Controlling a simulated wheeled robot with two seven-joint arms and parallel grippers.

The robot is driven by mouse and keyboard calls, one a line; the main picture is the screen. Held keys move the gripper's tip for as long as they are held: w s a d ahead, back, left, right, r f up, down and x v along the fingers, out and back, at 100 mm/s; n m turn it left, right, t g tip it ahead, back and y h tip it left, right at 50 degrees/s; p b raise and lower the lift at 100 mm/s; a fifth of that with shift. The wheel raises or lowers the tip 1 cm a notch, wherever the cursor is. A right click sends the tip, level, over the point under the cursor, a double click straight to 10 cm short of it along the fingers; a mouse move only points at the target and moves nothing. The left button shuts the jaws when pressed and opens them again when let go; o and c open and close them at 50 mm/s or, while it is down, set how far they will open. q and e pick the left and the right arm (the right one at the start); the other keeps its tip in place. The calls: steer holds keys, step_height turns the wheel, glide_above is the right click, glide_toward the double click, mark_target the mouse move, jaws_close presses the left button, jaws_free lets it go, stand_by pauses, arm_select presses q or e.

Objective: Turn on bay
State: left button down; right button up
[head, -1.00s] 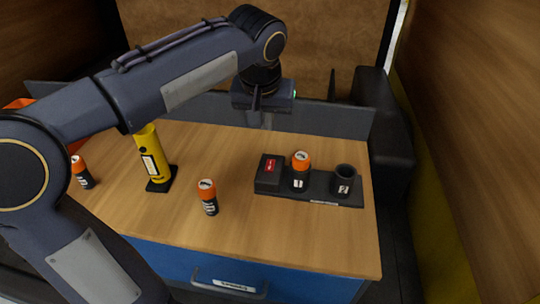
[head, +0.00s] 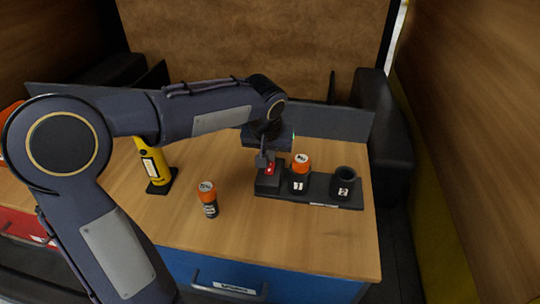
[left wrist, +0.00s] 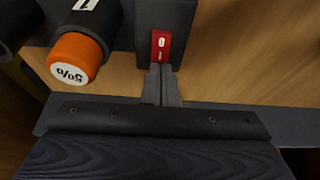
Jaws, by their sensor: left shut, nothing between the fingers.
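The bay is a black block (head: 322,201) on the table's right part, with two round cups. Cup 1 (head: 298,184) holds an orange-topped cell (head: 301,162); cup 2 (head: 344,183) is open and looks empty. A red rocker switch (head: 270,169) is on the bay's left box; in the left wrist view the switch (left wrist: 161,46) carries white marks. My left gripper (head: 264,163) is shut and empty, pointing down over the switch. In the left wrist view its fingertips (left wrist: 160,69) are at the switch's edge; I cannot tell whether they touch.
An orange-topped cell (head: 208,199) stands on the wooden table (head: 265,237) left of the bay. A yellow extinguisher-like cylinder (head: 155,167) stands on a black base farther left. A grey low wall (head: 335,122) runs behind. The table front is clear.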

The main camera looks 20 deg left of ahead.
arm_select(q)
steer(key=shift+w+f, duration=0.1)
steer(key=shift+f, duration=0.65)
steer(key=shift+w+r+g+p, duration=0.1)
steer(key=shift+g+p, duration=0.2)
steer(key=shift+p, duration=0.45)
steer(key=shift+f, duration=0.45)
steer(key=shift+s+b, duration=0.3)
steer(key=shift+b, duration=0.05)
steer(key=shift+s+d, duration=0.15)
steer(key=shift+s, duration=0.35)
